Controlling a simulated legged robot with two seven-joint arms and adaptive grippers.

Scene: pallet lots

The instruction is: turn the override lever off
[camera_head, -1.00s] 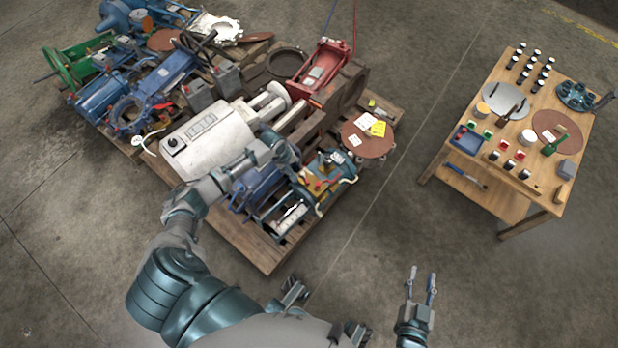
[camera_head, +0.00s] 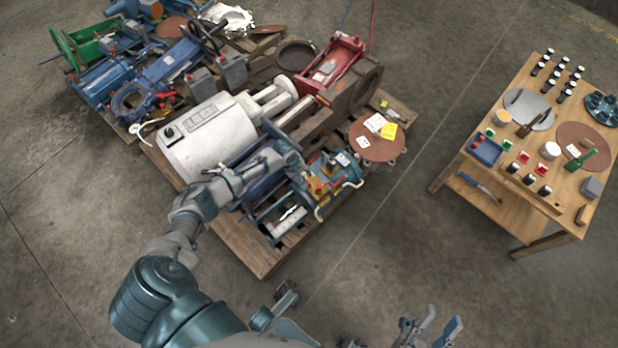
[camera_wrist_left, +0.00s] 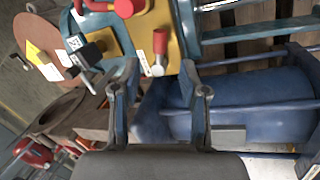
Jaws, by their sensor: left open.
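A teal machine (camera_head: 344,167) with a yellow panel sits at the near right corner of the pallet. In the left wrist view, a short lever with a red grip (camera_wrist_left: 160,42) and a metal base stands on the yellow panel (camera_wrist_left: 176,20). A black-handled switch (camera_wrist_left: 84,54) and red knobs (camera_wrist_left: 130,6) are beside it. I cannot tell by label which is the override lever. My left gripper (camera_head: 301,172) is over the machine's left side; its open, empty fingers (camera_wrist_left: 159,72) lie just below the red-grip lever, on either side of it. My right gripper (camera_head: 444,316) is open and empty above the floor.
The wooden pallet (camera_head: 255,262) is crowded with a white motor (camera_head: 205,140), a blue cylinder (camera_wrist_left: 250,105), a red jack (camera_head: 333,66) and a round brown plate (camera_head: 375,148) with tags. A wooden table (camera_head: 530,190) with small parts stands right. Floor between is clear.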

